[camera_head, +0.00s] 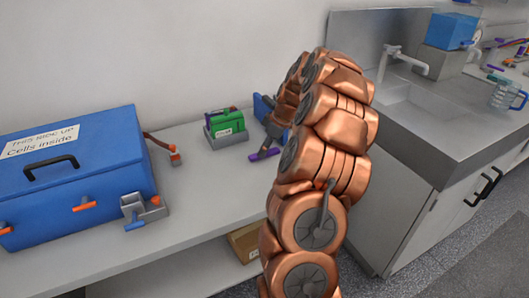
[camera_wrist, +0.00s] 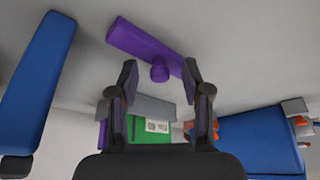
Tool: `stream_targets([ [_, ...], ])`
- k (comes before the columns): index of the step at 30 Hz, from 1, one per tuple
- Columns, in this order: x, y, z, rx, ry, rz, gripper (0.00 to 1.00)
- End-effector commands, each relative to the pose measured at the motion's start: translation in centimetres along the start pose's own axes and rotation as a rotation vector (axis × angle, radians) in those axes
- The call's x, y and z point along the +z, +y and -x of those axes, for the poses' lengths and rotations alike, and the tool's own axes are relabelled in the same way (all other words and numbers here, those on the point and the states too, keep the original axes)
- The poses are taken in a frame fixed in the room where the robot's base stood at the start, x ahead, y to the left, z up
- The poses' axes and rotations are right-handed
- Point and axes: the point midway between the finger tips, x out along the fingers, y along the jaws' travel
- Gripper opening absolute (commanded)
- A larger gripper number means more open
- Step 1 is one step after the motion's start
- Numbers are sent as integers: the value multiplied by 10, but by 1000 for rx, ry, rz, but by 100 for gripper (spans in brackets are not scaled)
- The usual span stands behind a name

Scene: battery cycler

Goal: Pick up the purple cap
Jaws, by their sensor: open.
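The purple cap (camera_wrist: 138,41) shows in the wrist view as a long flat bar with a short round knob on one side. It lies on the pale bench top, just beyond my fingertips. In the head view it is a small purple piece (camera_head: 265,154) on the bench, left of my arm. My gripper (camera_wrist: 160,68) is open and empty in the wrist view. The knob appears between the two fingertips, with space on both sides; I cannot tell how far it is in depth.
A green box (camera_head: 223,121) in a grey holder stands near the cap. A large blue case (camera_head: 75,175) stands at the left, with a grey clamp-like part (camera_head: 143,209) in front. A blue tool (camera_head: 264,108) is partly behind my arm. A sink (camera_head: 410,105) is at the right.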

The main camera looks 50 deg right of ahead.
Motion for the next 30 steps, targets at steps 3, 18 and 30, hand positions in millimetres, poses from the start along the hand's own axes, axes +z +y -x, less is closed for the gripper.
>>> stream_targets([
  [3, 0, 0, 1, 1, 0, 0, 48],
  [18, 0, 0, 1, 1, 0, 0, 0],
  [30, -4, 1, 8, 2, 1, 1, 0],
])
